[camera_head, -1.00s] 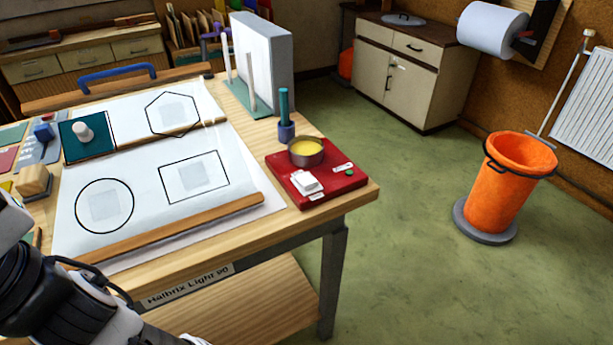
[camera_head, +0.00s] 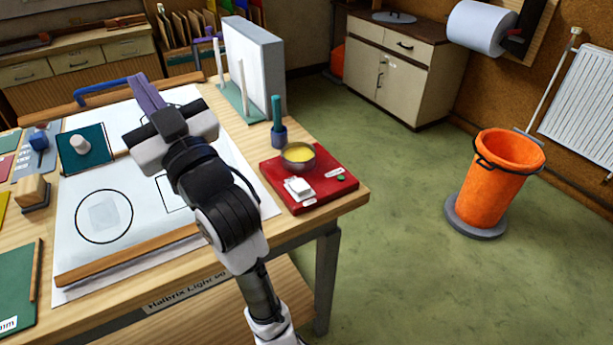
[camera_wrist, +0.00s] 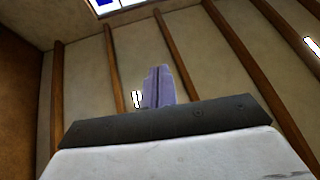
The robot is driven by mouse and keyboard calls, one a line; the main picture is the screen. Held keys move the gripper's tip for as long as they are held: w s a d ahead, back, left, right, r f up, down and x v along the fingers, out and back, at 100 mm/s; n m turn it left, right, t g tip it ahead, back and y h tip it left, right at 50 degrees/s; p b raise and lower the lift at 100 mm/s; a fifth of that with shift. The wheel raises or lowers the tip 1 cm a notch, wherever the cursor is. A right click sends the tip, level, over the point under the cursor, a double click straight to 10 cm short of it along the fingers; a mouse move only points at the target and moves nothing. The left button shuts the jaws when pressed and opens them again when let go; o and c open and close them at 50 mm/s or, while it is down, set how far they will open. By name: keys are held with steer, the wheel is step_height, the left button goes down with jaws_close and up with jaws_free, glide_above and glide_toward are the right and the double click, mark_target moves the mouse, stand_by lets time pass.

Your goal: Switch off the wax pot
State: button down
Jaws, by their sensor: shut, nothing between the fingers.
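The wax pot (camera_head: 298,156) is a small round metal pot of yellow wax on a red base (camera_head: 325,192) at the right corner of the bench. On the front of the base is a white rocker switch (camera_head: 298,187), and a small green spot (camera_head: 341,178) shows near its right edge. My gripper (camera_head: 147,92) is raised over the bench, left of the wax pot and well apart from it. Its purple fingers are shut and empty. In the wrist view the closed fingers (camera_wrist: 158,86) point up at the beamed ceiling, and no wax pot shows there.
A blue cup with a teal stick (camera_head: 279,130) stands just behind the wax pot. A white panel in a stand (camera_head: 252,70) rises farther back. Pattern paper (camera_head: 80,240) covers the bench middle, partly hidden by my arm. An orange bin (camera_head: 500,180) stands on open green floor.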

steer(key=w+d+f+m+g+h+p, duration=0.1)
steer(key=w+d+f+m+h, duration=0.2)
steer(key=d, duration=0.4)
steer(key=w+d+f+g+h+p, duration=0.1)
steer(key=w+d+f+h, duration=0.25)
steer(key=d+f, duration=0.3)
steer(key=s+d+f+g+h, duration=0.2)
steer(key=d+f, duration=0.1)
steer(key=d, duration=0.3)
steer(key=s+d+f+m+g+h+p, duration=0.1)
steer(key=s+d+f+g+h, duration=0.1)
steer(key=d, duration=0.5)
step_height(320, 180, down, 2)
steer(key=shift+s+f+p, duration=0.2)
steer(key=shift+s+p, duration=0.1)
steer(key=shift+s, duration=0.15)
steer(key=shift+w+a, duration=0.1)
steer(key=p, duration=0.2)
glide_above(308, 197)
step_height(308, 197, down, 4)
steer(key=shift+r, duration=0.15)
step_height(308, 197, down, 3)
steer(key=shift+w+p, duration=0.15)
steer(key=shift+p, duration=0.15)
steer(key=shift+f, duration=0.75)
steer(key=shift+f, duration=0.1)
